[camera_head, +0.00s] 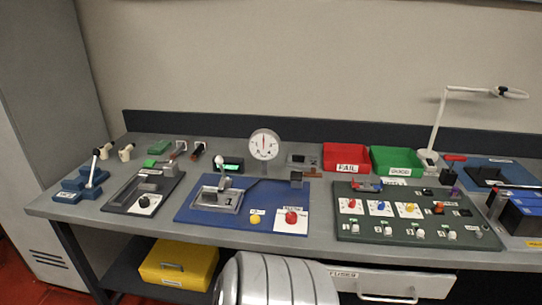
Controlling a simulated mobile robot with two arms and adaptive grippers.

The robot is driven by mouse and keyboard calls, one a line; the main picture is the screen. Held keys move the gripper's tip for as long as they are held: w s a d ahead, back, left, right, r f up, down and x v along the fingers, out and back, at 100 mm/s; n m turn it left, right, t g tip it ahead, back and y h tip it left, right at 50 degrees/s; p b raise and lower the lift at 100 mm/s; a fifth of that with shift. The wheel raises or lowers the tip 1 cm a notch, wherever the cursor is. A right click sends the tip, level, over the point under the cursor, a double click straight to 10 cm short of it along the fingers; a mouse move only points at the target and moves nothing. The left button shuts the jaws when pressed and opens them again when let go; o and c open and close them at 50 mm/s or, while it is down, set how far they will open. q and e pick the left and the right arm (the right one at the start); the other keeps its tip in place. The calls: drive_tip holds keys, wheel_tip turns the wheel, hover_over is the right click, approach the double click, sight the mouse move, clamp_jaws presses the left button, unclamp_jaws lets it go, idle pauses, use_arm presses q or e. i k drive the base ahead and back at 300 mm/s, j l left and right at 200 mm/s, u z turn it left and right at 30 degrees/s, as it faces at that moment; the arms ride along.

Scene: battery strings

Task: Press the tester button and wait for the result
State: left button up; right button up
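A blue board (262,228) lies on the middle of the bench. It bears a red button (291,216) on a white labelled plate and a yellow button (254,219) with a small white label. A grey metal fixture (217,199) with a raised lever stands on its left part. A round white dial gauge (264,143) stands behind the board, its needle near upright. A small dark box with a green display (231,163) is also behind it; its reading is too small to tell. Neither gripper shows, and nothing visibly touches the buttons.
A red FAIL bin (346,151) and a green GOOD bin (397,154) stand at the back. A dark green board (350,225) with switches is to the right; a dark fixture with a black knob (145,201) is to the left. A white lamp (443,110) rises at the right.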

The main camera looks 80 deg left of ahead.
sight(255, 219)
drive_tip(key=u, duration=2.95)
